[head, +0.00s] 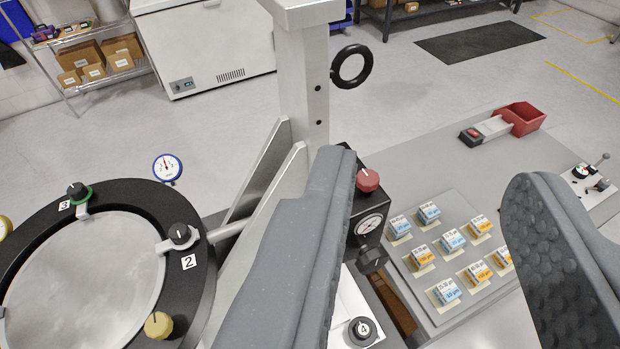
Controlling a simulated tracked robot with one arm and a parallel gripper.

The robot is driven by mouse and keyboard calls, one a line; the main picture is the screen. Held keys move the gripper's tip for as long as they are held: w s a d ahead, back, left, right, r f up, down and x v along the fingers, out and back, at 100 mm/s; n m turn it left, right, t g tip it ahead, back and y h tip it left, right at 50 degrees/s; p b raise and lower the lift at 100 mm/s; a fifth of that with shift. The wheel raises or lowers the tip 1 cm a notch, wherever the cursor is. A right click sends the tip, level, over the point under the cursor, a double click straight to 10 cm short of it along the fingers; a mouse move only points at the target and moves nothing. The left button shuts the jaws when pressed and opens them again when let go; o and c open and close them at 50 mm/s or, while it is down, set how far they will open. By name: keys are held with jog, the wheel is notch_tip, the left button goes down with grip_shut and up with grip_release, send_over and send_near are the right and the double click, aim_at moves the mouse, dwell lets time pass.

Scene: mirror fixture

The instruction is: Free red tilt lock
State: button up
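The red knob (368,180), which looks like the red tilt lock, sits on top of a black block (343,165) at the foot of the grey column. It has a pale mark on its top. A round gauge (369,225) and a black knob (371,257) are below it on the block. My gripper (432,178) is open, with grey padded fingers at the left and right. The red knob shows just right of the left finger's tip, apart from the right finger. The left finger hides part of the block. I cannot tell whether it touches.
The round mirror (85,275) in its black ring (130,213), with numbered knobs, is at left. The grey column (305,85) carries a black handwheel (351,66).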

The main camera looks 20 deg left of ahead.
aim_at(361, 186)
dwell(0.3)
jog(key=w+a+f+t+y+p, duration=0.1)
jog(key=w+a+t+y, duration=0.1)
jog(key=w+a, duration=0.3)
jog(key=w+a+t+y+p, duration=0.2)
jog(key=w, duration=0.5)
jog(key=w+f+m+t+h+p, duration=0.1)
jog(key=w+f+m+h, duration=0.35)
jog(key=f, duration=0.45)
jog(key=s+a+f+m+g+h+p, duration=0.1)
jog(key=s+f+g+h, duration=0.2)
jog(key=f, duration=0.5)
jog(key=s+f+g+h+p, duration=0.2)
jog(key=f+h, duration=0.3)
jog(key=f, duration=0.4)
jog(key=x, duration=1.3)
jog(key=shift+w+a+r, duration=0.15)
jog(key=shift+w+r, duration=0.1)
jog(key=shift+r, duration=0.15)
